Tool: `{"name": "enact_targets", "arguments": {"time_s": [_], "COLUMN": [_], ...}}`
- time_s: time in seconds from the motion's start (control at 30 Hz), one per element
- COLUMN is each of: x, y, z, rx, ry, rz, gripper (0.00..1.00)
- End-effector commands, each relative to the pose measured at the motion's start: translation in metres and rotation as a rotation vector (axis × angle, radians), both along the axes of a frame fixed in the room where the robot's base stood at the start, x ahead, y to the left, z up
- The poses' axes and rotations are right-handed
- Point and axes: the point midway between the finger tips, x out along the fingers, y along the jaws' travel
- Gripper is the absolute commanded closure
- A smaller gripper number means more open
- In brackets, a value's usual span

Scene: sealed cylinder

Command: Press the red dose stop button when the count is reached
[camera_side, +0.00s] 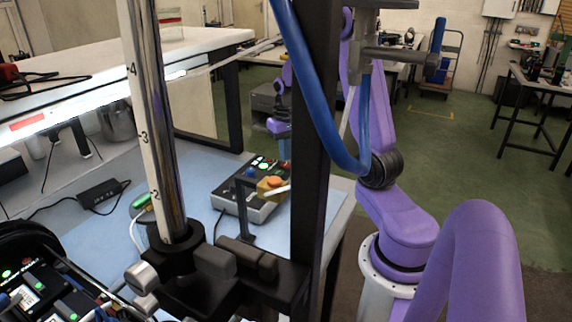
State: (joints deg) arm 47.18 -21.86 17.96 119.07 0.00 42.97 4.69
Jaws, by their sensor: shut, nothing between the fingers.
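A control box (240,207) with a dark top and pale sides sits on the blue bench mat. Near its right end is an orange-red button (275,182) on a yellow housing. Smaller red, green, white and blue buttons lie along its far side. My gripper (284,158) is small in view, shut and empty, pointing down above the far right part of the box. The black post partly hides my wrist, and I cannot tell whether the fingertips touch anything. A tall shiny cylinder (160,130) with scale marks 2, 3 and 4 stands upright at the left.
A black post (311,150) and blue hose (305,65) stand in front of the arm. A black clamp (225,275) holds the cylinder's foot. A black bracket (246,205) rises before the box. A power adapter (103,193) lies left. The mat (95,245) has clear room.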

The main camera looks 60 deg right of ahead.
Motion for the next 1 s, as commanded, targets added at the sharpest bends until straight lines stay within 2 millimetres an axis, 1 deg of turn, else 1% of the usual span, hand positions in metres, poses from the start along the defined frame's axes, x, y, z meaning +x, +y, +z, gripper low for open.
{"name": "enact_targets", "arguments": {"time_s": [0.17, 0.5, 1.0], "x": [0.0, 0.0, 0.0], "y": [0.0, 0.0, 0.0], "z": [-0.002, -0.012, -0.012], "rx": [0.0, 0.001, 0.0], "ry": [0.001, 0.002, 0.0], "rz": [0.0, 0.001, 0.0], "gripper": [1.0, 1.0, 1.0]}}
